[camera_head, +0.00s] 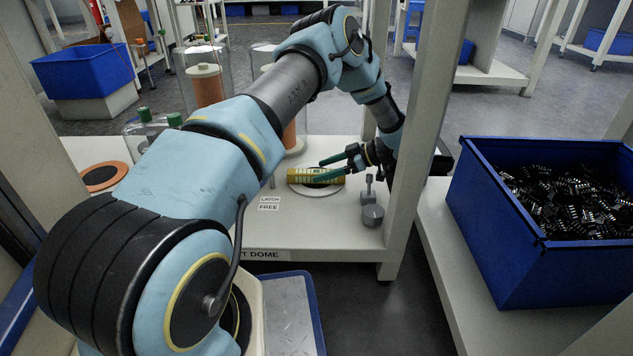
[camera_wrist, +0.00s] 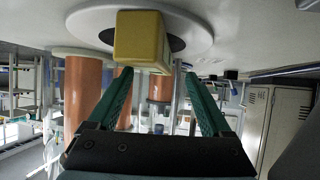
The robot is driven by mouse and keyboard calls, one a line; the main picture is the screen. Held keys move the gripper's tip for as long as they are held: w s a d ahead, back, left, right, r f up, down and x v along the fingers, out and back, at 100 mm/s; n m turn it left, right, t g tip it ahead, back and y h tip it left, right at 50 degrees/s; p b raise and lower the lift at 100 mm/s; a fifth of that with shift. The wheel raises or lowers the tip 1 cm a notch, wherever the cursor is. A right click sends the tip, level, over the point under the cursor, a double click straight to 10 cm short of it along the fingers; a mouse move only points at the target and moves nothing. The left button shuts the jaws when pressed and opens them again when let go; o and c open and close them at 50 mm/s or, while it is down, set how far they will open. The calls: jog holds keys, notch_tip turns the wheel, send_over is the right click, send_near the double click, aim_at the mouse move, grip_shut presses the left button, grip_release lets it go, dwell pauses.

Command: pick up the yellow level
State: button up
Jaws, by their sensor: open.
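The yellow level (camera_head: 316,176) lies on a white round plate (camera_head: 318,188) with a dark centre, on the white bench. In the wrist view the level (camera_wrist: 140,40) shows as a yellow block seen end-on, on the round plate with the dark centre. My gripper (camera_head: 330,170) is open, with its green fingers at the level in the head view. In the wrist view the two green fingers (camera_wrist: 152,72) are apart, and the level's end shows between and beyond their tips. I cannot tell whether either finger touches it.
A grey knob on a small post (camera_head: 372,213) stands right of the plate. White shelf posts (camera_head: 415,130) rise close to my arm. A blue bin of dark connectors (camera_head: 540,220) stands at right. Orange cylinders (camera_head: 206,88) stand behind. The bench front near the labels (camera_head: 269,203) is clear.

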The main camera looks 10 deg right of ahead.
aim_at(317, 172)
jog(key=b+x, duration=0.1)
jog(key=x, duration=0.2)
jog(key=shift+w+f+b, duration=0.15)
jog(key=shift+f+b, duration=0.1)
jog(key=shift+b, duration=0.1)
jog(key=shift+r, duration=0.1)
grip_shut()
dwell(0.4)
